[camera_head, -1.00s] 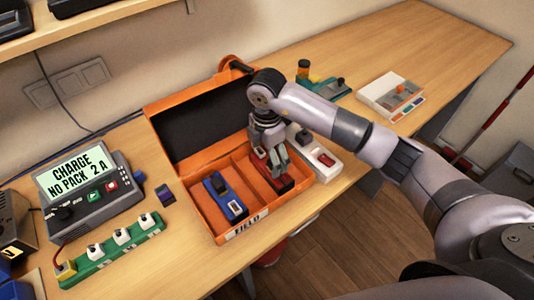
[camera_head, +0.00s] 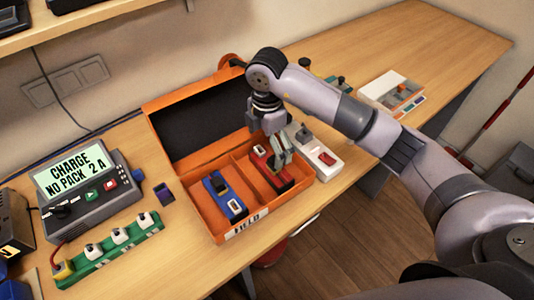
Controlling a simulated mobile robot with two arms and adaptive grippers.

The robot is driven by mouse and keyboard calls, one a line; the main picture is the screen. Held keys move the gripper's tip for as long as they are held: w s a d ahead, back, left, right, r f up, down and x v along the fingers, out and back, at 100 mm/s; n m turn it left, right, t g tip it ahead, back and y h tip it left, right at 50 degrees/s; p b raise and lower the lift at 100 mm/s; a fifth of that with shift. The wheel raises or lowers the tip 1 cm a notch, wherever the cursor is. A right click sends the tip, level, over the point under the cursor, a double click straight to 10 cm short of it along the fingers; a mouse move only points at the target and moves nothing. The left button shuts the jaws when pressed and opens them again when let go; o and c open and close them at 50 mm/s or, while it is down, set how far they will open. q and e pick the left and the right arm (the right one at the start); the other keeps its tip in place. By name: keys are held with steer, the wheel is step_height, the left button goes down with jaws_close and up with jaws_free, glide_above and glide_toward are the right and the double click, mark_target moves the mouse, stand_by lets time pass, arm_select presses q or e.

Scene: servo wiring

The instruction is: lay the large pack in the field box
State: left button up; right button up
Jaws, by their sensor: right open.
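The orange field box (camera_head: 196,208) stands open on the bench with its lid tipped back. A red pack (camera_head: 272,176) lies in its right compartment. A blue pack (camera_head: 225,197) lies in its left part. My right gripper (camera_head: 281,153) is open just above the red pack, with its fingers over the pack's far right side. Whether a fingertip still touches the pack cannot be told. The fingers hide part of the red pack. My left gripper is not in view.
A charger (camera_head: 88,196) reading "CHARGE NO PACK 2 A" and a green strip with white knobs (camera_head: 108,250) stand at the left. A white block with a red switch (camera_head: 322,158) sits right of the box. A white tray (camera_head: 390,92) stands farther right, with free bench beyond.

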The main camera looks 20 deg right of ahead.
step_height(320, 180, up, 8)
steer(key=shift+r+b, duration=0.2)
steer(key=shift+b, duration=0.2)
steer(key=shift+c, duration=0.4)
stand_by(0.7)
